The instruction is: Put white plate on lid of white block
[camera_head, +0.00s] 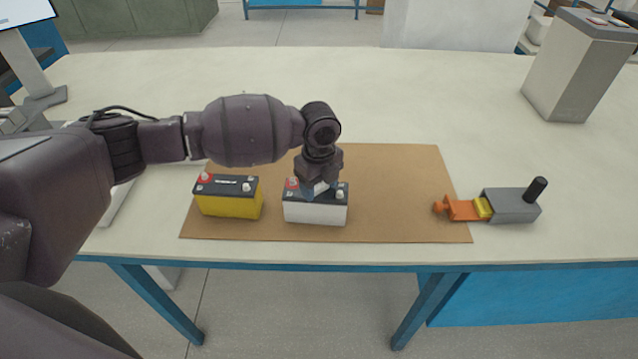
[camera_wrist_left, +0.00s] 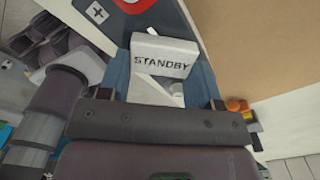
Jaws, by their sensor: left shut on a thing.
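The white block (camera_head: 315,213) is a battery with a dark lid (camera_head: 341,191), a red terminal and a grey terminal, on the brown mat. My left gripper (camera_head: 318,190) points down over the middle of this lid. It is shut on the white plate, marked "STANDBY" (camera_wrist_left: 165,58), which sits between its bluish fingers in the left wrist view. In the head view the plate is mostly hidden by the gripper. I cannot tell whether it touches the lid. A red terminal marking with a plus label (camera_wrist_left: 97,14) shows beyond it. My right gripper is not in view.
A yellow battery (camera_head: 230,203) with a dark lid stands close to the left. The brown mat (camera_head: 400,185) is clear to the right. A grey device with an orange end (camera_head: 510,206) lies at its right edge. A tall grey box (camera_head: 570,75) stands at the back right.

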